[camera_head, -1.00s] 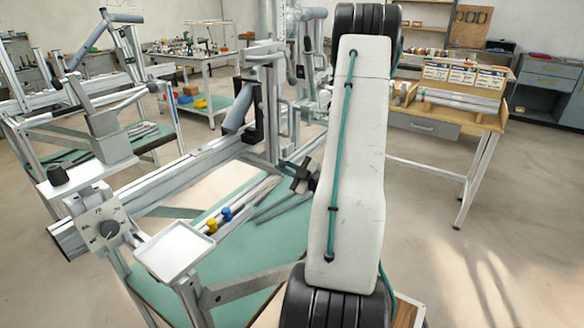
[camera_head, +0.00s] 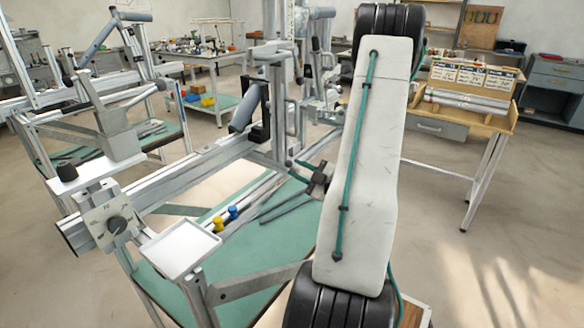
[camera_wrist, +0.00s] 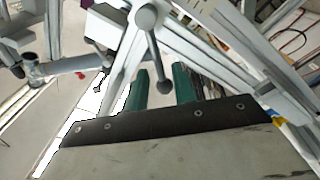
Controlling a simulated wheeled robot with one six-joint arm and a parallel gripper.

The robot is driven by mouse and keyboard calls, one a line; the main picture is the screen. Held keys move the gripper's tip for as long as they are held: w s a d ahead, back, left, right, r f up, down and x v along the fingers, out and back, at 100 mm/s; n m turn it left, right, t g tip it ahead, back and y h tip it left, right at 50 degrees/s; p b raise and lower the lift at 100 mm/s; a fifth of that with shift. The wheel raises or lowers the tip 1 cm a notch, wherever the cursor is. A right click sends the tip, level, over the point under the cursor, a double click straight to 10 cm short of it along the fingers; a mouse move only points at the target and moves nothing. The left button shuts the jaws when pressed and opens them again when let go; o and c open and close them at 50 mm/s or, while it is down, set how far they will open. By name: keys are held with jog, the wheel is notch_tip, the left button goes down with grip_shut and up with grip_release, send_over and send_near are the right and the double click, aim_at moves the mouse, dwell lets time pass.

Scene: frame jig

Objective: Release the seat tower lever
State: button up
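In the wrist view, a grey lever (camera_wrist: 157,52) hangs from a round hub and ends in a ball knob. I take it to be the seat tower lever. My gripper (camera_wrist: 162,72) has two green fingers, apart, with nothing clamped between them. The lever's rod and ball appear between the fingers in the picture; how far they are from the fingers in depth I cannot tell. In the head view, my pale arm link hides most of the gripper, and only a dark part shows at its left edge. The seat tower (camera_head: 279,110) stands upright left of my arm; I cannot make out the lever there.
A white tray (camera_head: 179,249) and a dial plate (camera_head: 108,221) sit at the near end of the jig. Blue and yellow knobs (camera_head: 225,217) lie near the rail. A wooden bench (camera_head: 505,118) with boxes stands at right. Floor between is clear.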

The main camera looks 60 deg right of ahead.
jog(key=shift+s+f, duration=0.15)
jog(key=shift+s, duration=1)
jog(key=shift+s+f, duration=0.1)
jog(key=shift+s, duration=1.05)
